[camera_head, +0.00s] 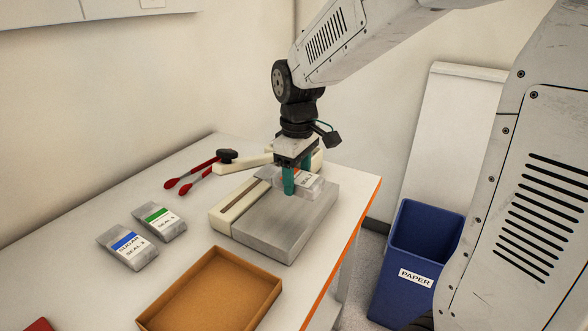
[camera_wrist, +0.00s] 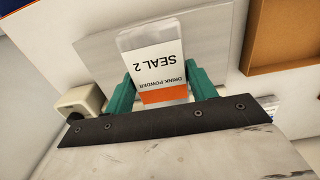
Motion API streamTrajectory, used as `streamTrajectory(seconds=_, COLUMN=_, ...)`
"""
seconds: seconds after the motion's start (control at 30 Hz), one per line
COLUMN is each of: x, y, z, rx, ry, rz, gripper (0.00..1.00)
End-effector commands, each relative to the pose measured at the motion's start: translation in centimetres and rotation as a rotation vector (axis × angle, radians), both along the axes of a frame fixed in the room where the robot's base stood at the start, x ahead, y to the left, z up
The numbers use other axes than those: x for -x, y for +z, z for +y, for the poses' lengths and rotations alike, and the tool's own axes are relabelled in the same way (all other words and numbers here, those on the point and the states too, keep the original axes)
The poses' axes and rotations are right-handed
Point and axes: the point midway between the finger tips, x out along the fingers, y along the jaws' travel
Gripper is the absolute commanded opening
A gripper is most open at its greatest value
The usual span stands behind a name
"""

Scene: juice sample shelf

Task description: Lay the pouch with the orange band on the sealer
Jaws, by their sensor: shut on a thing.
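The pouch with the orange band (camera_wrist: 163,62) is between the teal fingers of my gripper (camera_wrist: 166,90) in the wrist view. Its label reads "DRINK POWDER" and "SEAL 2". In the head view the pouch (camera_head: 309,183) is partly hidden by my gripper (camera_head: 290,182), which is shut on it over the sealer. The sealer (camera_head: 285,225) has a grey metal plate and a cream bar with a dark strip on its left. The pouch is over the far part of the plate; I cannot tell whether it touches. The sealer's plate also shows behind the pouch in the wrist view (camera_wrist: 215,35).
A pouch with a blue band (camera_head: 127,248) and one with a green band (camera_head: 160,221) lie left of the sealer. An empty brown tray (camera_head: 213,290) is at the front. Red-handled tongs (camera_head: 190,180) lie at the back. A blue paper bin (camera_head: 420,240) stands right of the table.

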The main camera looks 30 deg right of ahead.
Motion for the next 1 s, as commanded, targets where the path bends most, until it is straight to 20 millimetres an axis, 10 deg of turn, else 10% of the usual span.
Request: streamTrajectory(seconds=1.0, x=-3.4, y=-4.6, z=2.3, rx=0.001, ry=0.0, rz=0.001, gripper=0.31)
